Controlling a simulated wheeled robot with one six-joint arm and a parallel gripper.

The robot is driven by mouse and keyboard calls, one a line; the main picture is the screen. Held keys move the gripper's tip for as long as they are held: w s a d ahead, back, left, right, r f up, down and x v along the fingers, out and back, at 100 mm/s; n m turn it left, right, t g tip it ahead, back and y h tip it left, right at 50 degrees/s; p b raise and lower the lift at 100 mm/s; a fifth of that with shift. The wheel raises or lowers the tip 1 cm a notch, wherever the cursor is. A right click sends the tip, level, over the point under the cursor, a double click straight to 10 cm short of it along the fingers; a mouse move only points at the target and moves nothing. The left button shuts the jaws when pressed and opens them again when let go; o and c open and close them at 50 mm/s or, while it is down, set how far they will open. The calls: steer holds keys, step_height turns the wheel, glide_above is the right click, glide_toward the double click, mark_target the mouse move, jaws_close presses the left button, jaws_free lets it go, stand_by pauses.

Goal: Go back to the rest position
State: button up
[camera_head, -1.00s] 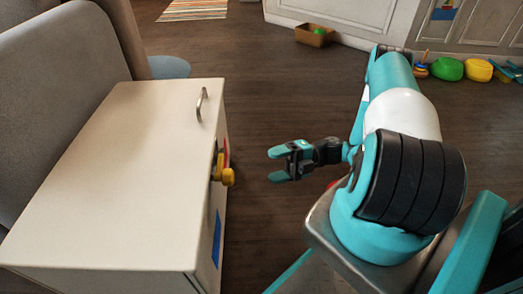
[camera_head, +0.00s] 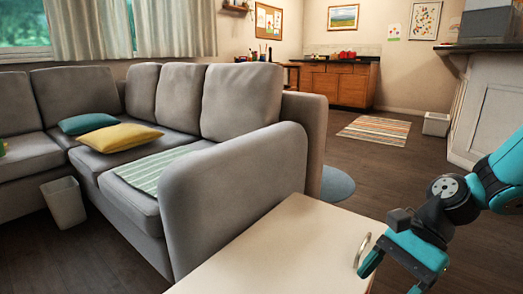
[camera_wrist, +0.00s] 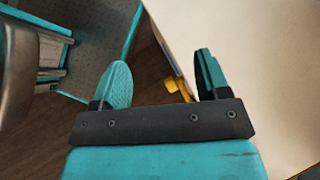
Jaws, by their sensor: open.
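The cabinet's pale top (camera_head: 285,255) is at the bottom of the head view.
A grey sofa (camera_head: 235,190) with cushions is behind the cabinet. A white counter (camera_head: 492,110) is at the right. Dark wooden floor (camera_head: 405,170) lies open toward a striped rug (camera_head: 374,131).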

steer(key=s+a+r+n+t+h+p, duration=0.25)
steer(key=s+r+n, duration=0.25)
steer(key=r+n, duration=0.4)
steer(key=s+a+r+n+t+h+p, duration=0.15)
steer(key=s+a+r+n, duration=0.35)
steer(key=n, duration=0.5)
step_height(320, 180, up, 39)
steer(key=d+p, duration=0.1)
steer(key=p, duration=3.7)
steer(key=shift+s+d+f+p, duration=0.15)
steer(key=shift+s+f+p, duration=0.05)
steer(key=shift+p, duration=0.1)
